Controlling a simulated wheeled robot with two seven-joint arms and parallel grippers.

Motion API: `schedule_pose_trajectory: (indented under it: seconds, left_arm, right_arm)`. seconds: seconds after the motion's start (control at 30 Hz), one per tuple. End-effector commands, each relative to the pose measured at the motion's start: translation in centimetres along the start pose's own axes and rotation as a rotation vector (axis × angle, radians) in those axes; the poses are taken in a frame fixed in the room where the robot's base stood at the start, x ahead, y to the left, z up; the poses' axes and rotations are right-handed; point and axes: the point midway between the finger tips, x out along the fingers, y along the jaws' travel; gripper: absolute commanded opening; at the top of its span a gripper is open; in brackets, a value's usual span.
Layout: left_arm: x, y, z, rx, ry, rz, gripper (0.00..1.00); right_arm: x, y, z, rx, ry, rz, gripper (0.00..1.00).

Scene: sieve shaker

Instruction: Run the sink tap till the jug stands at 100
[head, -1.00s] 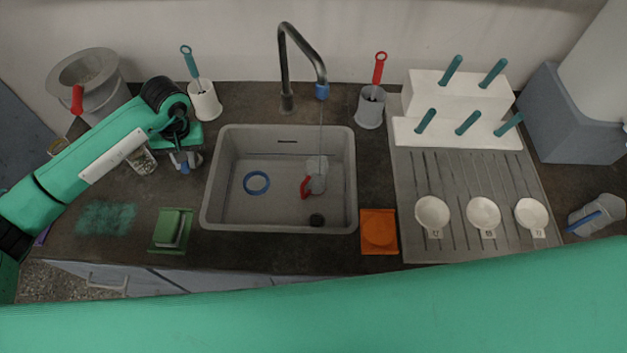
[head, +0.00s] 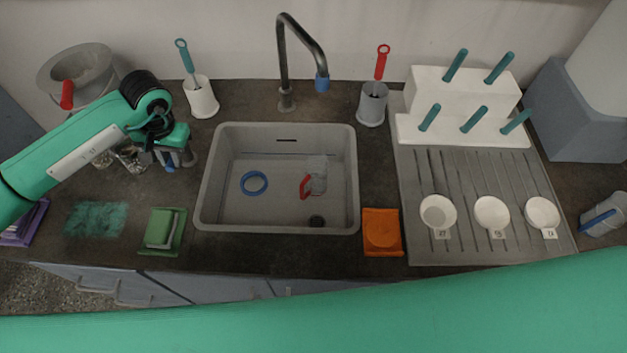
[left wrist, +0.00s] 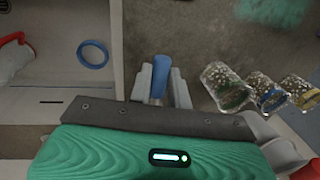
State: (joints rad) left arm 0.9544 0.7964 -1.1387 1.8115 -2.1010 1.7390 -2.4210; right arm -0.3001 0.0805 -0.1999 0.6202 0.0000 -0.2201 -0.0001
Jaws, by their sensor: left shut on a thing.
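The clear jug (head: 318,183) with a red handle stands in the sink (head: 207,200) beneath the tap (head: 283,60), which has a blue tip. No water stream shows under the tap. The jug's level and marks are too small to read. In the left wrist view only part of the jug (left wrist: 12,62) shows at the left edge. My left gripper (head: 170,164) is left of the sink, shut on a blue handle (left wrist: 159,80), likely the tap's lever; the gripper (left wrist: 158,84) hides its base. My right gripper is not in view.
Brush holders (head: 201,98) (head: 372,104) flank the tap. A green sponge (head: 162,230) lies at the front left.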

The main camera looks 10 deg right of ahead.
Motion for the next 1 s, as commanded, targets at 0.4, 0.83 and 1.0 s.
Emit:
schedule_pose_trajectory:
  seconds: [0.4, 0.83, 1.0]
  left_arm:
    - [0.1, -0.1, -0.2, -0.057, -0.005, -0.007, 0.00]
    - [0.1, 1.4, -0.6, -0.288, -0.037, -0.005, 0.00]
    - [-0.1, 1.4, -0.7, -0.300, -0.037, -0.005, 0.00]
  right_arm:
    - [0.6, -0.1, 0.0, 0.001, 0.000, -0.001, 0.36]
    - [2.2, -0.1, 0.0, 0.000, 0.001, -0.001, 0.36]
    - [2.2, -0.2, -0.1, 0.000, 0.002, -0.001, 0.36]
